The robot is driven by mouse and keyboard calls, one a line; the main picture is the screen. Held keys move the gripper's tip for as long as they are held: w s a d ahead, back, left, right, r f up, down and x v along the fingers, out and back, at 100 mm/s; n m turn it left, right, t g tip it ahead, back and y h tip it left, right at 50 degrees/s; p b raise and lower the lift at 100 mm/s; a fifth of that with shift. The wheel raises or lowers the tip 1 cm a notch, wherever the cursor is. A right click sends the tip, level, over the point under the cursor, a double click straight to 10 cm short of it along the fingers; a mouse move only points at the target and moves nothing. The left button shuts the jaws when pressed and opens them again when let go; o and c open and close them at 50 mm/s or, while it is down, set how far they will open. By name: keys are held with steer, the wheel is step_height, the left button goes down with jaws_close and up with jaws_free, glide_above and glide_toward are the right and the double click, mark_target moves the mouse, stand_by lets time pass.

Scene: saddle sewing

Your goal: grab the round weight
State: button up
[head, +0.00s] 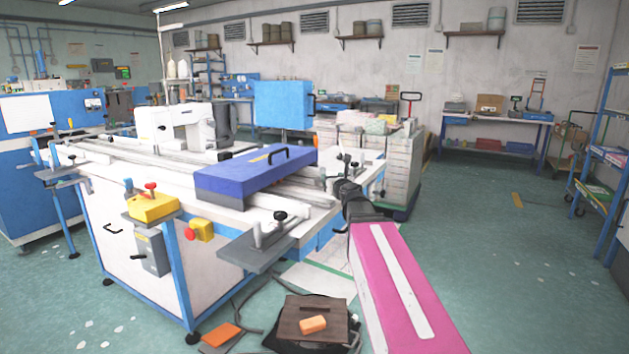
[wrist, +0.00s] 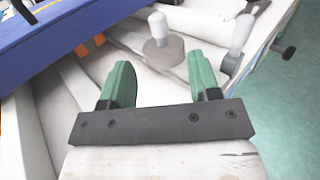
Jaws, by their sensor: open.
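The round weight (wrist: 163,53) shows in the wrist view as a brownish disc with a pale upright knob on top. It stands upright on the pale machine top, beyond my fingertips and roughly in line with the gap between them. My gripper (wrist: 161,80) has two green fingers spread apart with nothing between them. In the head view my gripper (head: 345,188) is at the right end of the sewing machine table, beyond my pink arm. Small parts crowd together there, and I cannot pick out the weight among them.
A blue-purple block with a black handle (head: 255,172) lies across the table rails, left of my gripper. A second pale knobbed post (wrist: 238,45) stands right of the weight. A stack of pale boxes (head: 385,165) is behind. Open floor lies to the right.

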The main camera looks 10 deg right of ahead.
mark_target(324, 170)
steer(key=w, duration=0.3)
steer(key=w+a, duration=0.1)
steer(key=w, duration=0.3)
steer(key=w+a, duration=0.1)
steer(key=w, duration=0.3)
steer(key=shift+r, duration=0.15)
steer(key=shift+s, duration=0.1)
jaws_close()
